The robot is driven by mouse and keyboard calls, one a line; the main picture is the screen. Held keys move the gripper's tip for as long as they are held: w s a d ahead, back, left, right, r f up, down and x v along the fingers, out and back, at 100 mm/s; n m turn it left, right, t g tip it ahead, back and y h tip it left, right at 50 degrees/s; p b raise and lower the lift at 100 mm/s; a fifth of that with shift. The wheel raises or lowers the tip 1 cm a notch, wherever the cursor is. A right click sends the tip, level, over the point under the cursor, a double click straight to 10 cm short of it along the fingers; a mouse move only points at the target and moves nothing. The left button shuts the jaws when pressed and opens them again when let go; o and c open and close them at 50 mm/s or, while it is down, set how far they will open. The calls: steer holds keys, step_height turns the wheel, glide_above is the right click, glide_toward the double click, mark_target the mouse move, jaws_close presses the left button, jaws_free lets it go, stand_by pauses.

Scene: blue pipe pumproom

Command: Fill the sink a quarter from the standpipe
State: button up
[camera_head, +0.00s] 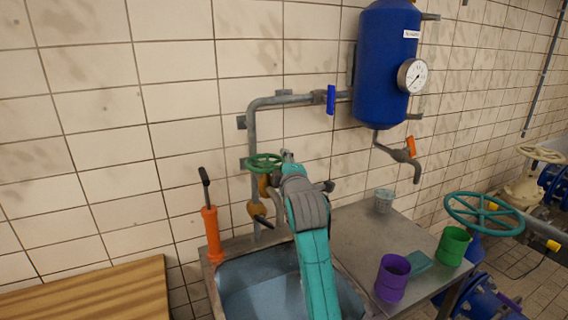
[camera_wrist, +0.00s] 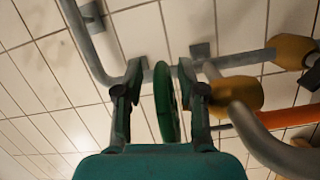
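The standpipe (camera_head: 254,130) is a grey pipe on the tiled wall, with a green handwheel (camera_head: 263,161) and brass-coloured fittings below it. The sink (camera_head: 262,287) stands beneath; its inside looks blue-grey, and my arm hides part of it. I cannot tell the water level. My gripper (camera_head: 287,157) is at the right side of the handwheel. In the wrist view, the handwheel (camera_wrist: 166,108) shows edge-on between my two open fingers (camera_wrist: 160,75). A gap shows on the left finger's side; the right finger is close to the wheel, and contact is unclear.
An orange hand pump (camera_head: 212,232) stands at the sink's left. A purple cup (camera_head: 392,278), a green cup (camera_head: 453,246) and a grey cup (camera_head: 384,200) stand on the metal counter (camera_head: 350,235). A blue tank (camera_head: 385,65) hangs above. A wooden top (camera_head: 95,292) is at left.

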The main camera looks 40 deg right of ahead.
steer(key=v, duration=1.2)
steer(key=shift+w, duration=0.1)
stand_by(0.9)
steer(key=w+d+n, duration=0.2)
steer(key=w+n, duration=0.1)
steer(key=w+d+n, duration=0.2)
steer(key=w+n, duration=0.1)
steer(key=w, duration=0.1)
steer(key=w+d+n, duration=0.2)
steer(key=w, duration=0.2)
steer(key=shift+d+n, duration=0.25)
steer(key=shift+n, duration=0.15)
steer(key=shift+s, duration=0.1)
jaws_close()
